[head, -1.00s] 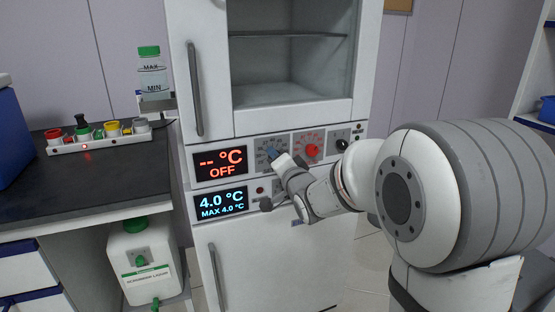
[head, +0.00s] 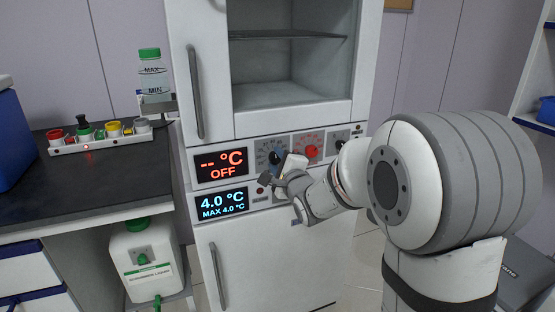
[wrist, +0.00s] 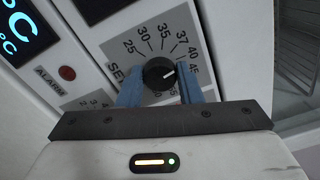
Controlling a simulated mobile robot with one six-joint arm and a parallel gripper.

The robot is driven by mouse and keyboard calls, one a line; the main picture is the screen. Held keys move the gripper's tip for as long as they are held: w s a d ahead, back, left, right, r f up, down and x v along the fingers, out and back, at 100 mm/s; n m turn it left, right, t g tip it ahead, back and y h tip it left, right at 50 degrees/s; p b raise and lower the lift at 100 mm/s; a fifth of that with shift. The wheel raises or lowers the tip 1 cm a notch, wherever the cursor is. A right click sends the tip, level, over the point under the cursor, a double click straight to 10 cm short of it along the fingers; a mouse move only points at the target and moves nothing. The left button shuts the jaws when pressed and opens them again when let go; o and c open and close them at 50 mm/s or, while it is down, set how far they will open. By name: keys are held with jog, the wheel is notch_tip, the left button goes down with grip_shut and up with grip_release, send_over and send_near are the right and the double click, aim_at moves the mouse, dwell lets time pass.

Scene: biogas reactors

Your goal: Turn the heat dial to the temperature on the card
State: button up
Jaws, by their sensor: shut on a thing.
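A black round dial (wrist: 155,74) with a white pointer line sits on a pale scale plate in the wrist view, marked from 25 up past 45. Its pointer aims right and slightly up, roughly between 40 and 45. The blue fingers of my gripper (wrist: 160,88) are shut on the dial from both sides. In the head view my gripper (head: 279,176) is at the panel right of the displays and hides the dial it holds. The upper display (head: 221,167) reads "-- °C OFF" in red. The lower display (head: 221,203) reads "4.0 °C MAX 4.0 °C". I see no temperature card.
A black knob (head: 275,158) on a grey plate and a red knob (head: 312,152) sit close above my gripper. A red alarm lamp (wrist: 67,73) is left of the dial. The cabinet handle (head: 193,90) juts out. A bench with coloured buttons (head: 99,134) stands left.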

jog(key=shift+m, duration=0.9)
jog(key=shift+f, duration=0.1)
jog(key=o, duration=1)
jog(key=p+v, duration=0.1)
jog(key=v, duration=0.7)
